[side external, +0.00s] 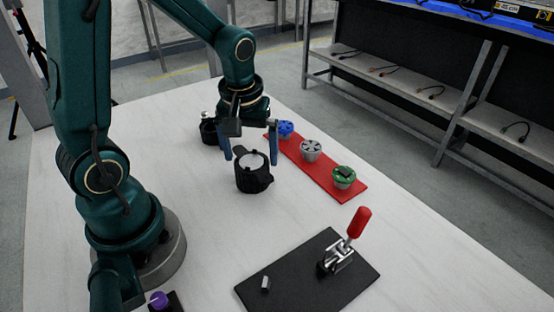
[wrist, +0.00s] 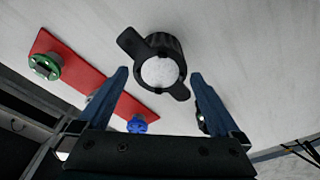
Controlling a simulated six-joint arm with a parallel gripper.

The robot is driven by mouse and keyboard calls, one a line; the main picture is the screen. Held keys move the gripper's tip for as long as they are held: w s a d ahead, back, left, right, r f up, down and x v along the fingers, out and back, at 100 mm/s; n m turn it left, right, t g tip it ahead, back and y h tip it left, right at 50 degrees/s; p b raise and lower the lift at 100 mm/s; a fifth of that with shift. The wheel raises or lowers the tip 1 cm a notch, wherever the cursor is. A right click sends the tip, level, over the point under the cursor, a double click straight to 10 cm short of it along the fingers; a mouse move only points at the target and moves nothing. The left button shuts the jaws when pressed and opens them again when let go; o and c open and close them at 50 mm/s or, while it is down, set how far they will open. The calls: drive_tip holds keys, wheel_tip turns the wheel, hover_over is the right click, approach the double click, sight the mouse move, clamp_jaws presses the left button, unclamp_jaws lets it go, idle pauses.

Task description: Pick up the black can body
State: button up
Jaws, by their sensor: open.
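The black can body (side external: 254,182) stands upright on the white table, below my gripper (side external: 251,160) in the side view. It has a pale round face on top and dark tabs sticking out at its sides. My gripper is open, with its two blue fingers apart and nothing held. In the wrist view the can body (wrist: 168,43) lies just beyond and between the fingertips (wrist: 160,75). The fingers look above the can, one toward each side; I cannot tell whether they touch it.
A red strip (side external: 323,173) beside the can bears a blue part (side external: 285,129), a grey part (side external: 311,150) and a green part (side external: 343,176). Another black object (side external: 208,131) stands behind. A black plate (side external: 300,285) with a red-handled clamp (side external: 358,223) lies in front.

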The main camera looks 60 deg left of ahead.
drive_tip(key=shift+w+a+f, duration=0.15)
drive_tip(key=shift+f, duration=1.25)
drive_tip(key=shift+c, duration=0.3)
clamp_jaws()
drive_tip(key=shift+r, duration=0.15)
